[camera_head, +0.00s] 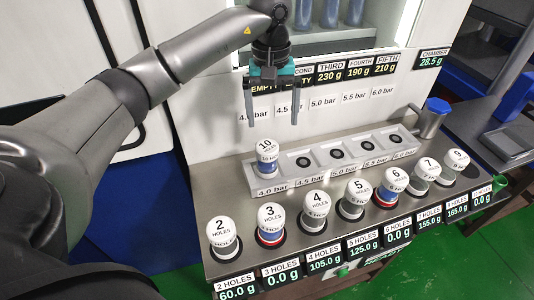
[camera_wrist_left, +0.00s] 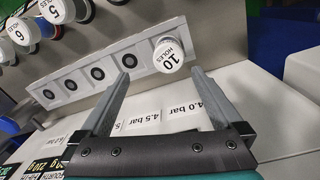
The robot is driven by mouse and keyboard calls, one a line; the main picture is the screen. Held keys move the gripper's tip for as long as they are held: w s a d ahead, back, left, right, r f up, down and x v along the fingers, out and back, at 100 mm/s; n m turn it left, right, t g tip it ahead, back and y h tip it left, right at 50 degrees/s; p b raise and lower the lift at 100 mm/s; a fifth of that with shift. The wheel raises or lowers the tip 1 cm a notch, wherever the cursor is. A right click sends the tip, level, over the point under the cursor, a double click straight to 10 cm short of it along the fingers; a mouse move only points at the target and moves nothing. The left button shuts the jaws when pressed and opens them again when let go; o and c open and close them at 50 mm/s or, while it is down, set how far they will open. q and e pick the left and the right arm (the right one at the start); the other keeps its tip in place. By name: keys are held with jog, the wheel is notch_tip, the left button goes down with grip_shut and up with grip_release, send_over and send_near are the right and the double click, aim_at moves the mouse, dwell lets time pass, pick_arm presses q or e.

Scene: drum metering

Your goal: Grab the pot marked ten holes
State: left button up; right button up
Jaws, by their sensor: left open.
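The pot marked ten holes (camera_head: 266,158) has a white round top marked 10 and a blue band. It stands in the leftmost place of the raised rack, at the 4.0 bar label. My left gripper (camera_head: 274,122) is open and empty, above and behind the pot in the head view, apart from it. In the left wrist view the pot (camera_wrist_left: 170,55) shows beyond the gap between the open fingers (camera_wrist_left: 158,84), nearer the right one. My right gripper is not in view.
The rack (camera_head: 290,172) has several empty round places to the right of the pot. A metal cylinder with a blue top (camera_head: 432,118) stands at the right. A panel with bar labels (camera_head: 324,102) rises behind.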

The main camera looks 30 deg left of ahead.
aim_at(269, 147)
pick_arm(q)
jog(key=shift+s+a+f, duration=0.1)
jog(key=shift+a+f, duration=0.05)
jog(key=shift+a, duration=0.35)
notch_tip(269, 147, down, 9)
jog(key=shift+f, duration=0.15)
jog(key=shift+a+f+p, duration=0.15)
jog(key=shift+f+p, duration=0.15)
jog(key=shift+f, duration=2.4)
jog(key=shift+c, duration=0.2)
jog(key=shift+r, duration=0.1)
grip_shut()
